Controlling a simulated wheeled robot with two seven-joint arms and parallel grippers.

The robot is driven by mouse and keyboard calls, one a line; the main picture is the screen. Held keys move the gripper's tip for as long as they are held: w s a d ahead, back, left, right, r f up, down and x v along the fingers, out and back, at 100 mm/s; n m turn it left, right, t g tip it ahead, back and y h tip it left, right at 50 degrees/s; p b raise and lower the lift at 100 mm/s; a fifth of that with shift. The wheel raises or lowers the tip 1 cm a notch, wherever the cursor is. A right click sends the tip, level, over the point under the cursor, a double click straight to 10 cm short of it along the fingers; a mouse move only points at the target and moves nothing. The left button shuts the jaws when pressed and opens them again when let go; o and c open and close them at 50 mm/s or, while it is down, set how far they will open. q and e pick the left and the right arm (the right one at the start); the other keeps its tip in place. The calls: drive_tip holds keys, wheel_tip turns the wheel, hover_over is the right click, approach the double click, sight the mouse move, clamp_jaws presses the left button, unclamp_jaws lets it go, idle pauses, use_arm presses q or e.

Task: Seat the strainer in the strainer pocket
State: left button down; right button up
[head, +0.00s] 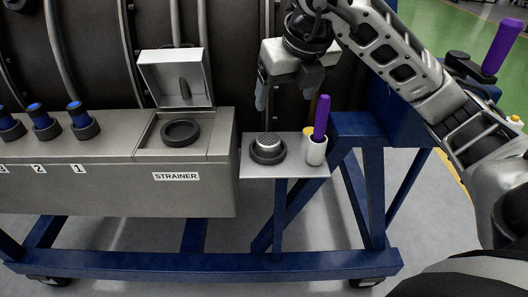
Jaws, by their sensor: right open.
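The strainer (268,142) is a small silver perforated cap. It sits in a dark round holder (268,155) on the small grey shelf (285,168). The strainer pocket (181,132) is a dark ring on top of the grey housing, above the label STRAINER (176,176). Its lid (178,78) stands open behind it, and the ring looks empty. My right gripper (281,93) is open and empty, above the shelf and higher than the strainer, with its fingers pointing down. My left gripper is not in view.
A white cup (316,150) with a purple-handled tool (321,117) stands right of the strainer, with a yellow item beside it. Several blue-capped fittings (78,118) line the housing at left. A blue frame (365,128) supports everything. Another purple handle (499,46) shows at upper right.

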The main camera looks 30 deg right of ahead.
approach(269, 139)
drive_tip(key=x, duration=0.2)
drive_tip(key=shift+d+f+b, duration=0.15)
drive_tip(key=shift+f+b, duration=0.25)
drive_tip(key=shift+a+x, duration=0.2)
drive_tip(key=shift+x, duration=2.75)
drive_tip(key=shift+w+r, duration=0.1)
drive_tip(key=shift+w, duration=0.05)
drive_tip(key=c, duration=1.1)
